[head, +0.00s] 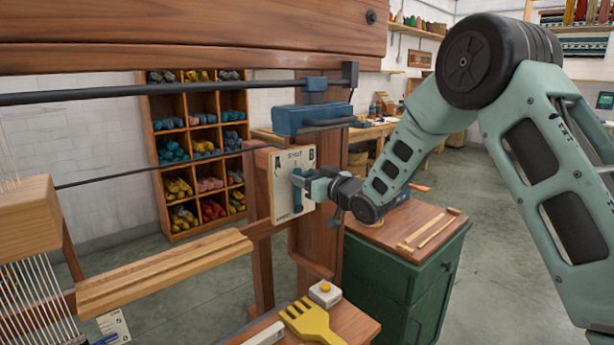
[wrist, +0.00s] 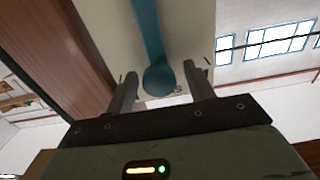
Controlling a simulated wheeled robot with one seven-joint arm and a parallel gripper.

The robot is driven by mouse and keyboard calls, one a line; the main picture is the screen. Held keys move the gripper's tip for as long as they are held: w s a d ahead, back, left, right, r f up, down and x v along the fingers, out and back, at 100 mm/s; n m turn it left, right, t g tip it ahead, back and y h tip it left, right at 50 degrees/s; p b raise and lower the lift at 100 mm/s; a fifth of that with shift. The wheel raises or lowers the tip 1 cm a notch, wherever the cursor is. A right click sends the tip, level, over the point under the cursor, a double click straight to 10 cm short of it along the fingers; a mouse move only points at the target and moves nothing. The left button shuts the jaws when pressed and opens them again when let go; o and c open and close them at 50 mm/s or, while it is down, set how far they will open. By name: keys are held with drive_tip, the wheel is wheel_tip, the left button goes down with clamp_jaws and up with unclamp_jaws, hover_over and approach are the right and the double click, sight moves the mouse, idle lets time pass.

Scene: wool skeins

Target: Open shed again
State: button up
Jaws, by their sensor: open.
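A pale plate (head: 280,180) with printed lettering, including "A" and "B" at its top corners, is fixed to the loom's wooden post. A teal lever (head: 297,195) is mounted on it and stands roughly upright. My gripper (head: 307,180) is at the plate, beside the lever. In the wrist view, the teal lever (wrist: 148,35) ends in a round knob between the two fingers of my gripper (wrist: 159,80). The fingers are apart, with a gap visible beside the knob. The white warp threads (head: 35,300) show at the left; their shed opening cannot be made out.
A blue block (head: 300,120) and a dark rod (head: 160,93) are just above the plate. A wooden beam (head: 165,270) crosses at lower left. A yellow comb-like tool (head: 310,322) lies on a small wooden top. A green cabinet (head: 400,275) stands behind my gripper.

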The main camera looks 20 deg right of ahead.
drive_tip(key=shift+c, duration=0.3)
clamp_jaws()
drive_tip(key=a+n+b, duration=0.1)
drive_tip(key=n+b, duration=0.1)
drive_tip(key=b, duration=0.1)
drive_tip(key=s+a+f+n+b, duration=0.1)
drive_tip(key=a+n+b, duration=0.1)
drive_tip(key=b, duration=0.1)
drive_tip(key=s+a+n+b, duration=0.1)
drive_tip(key=n+b, duration=0.1)
drive_tip(key=b, duration=0.1)
drive_tip(key=shift+a+f+b, duration=0.2)
drive_tip(key=shift+a+b, duration=0.05)
drive_tip(key=shift+b, duration=0.15)
drive_tip(key=shift+o, duration=0.3)
unclamp_jaws()
drive_tip(key=shift+s, duration=0.1)
